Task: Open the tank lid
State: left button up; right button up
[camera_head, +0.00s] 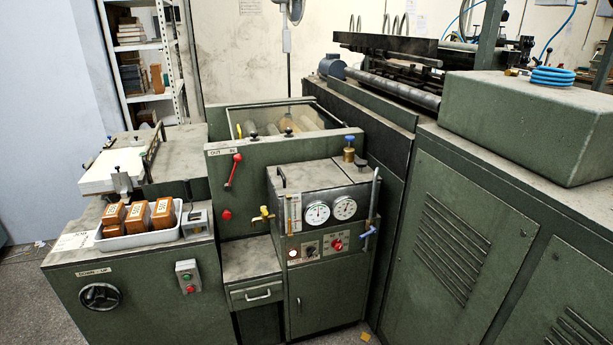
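A green tank-like unit (330,268) stands in the middle, with two round dial gauges on its front. Its flat grey top (318,176) looks like a closed lid, with a small dark handle (281,176) at its left edge. A blue-and-brass valve (349,148) stands behind that top. Further back, a framed opening (284,118) shows rollers inside; whether a clear cover lies over it I cannot tell. Neither of my grippers is in view.
A white tray (142,240) with several brown blocks sits on the left cabinet, near a grey-white stack (113,170). A red lever (233,172) and a blue-handled pipe (372,205) flank the gauge unit. A large green machine (450,225) fills the right. Floor shows at lower left.

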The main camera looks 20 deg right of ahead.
aim_at(312, 175)
jog(key=i, duration=1.4)
jog(key=z, duration=1.65)
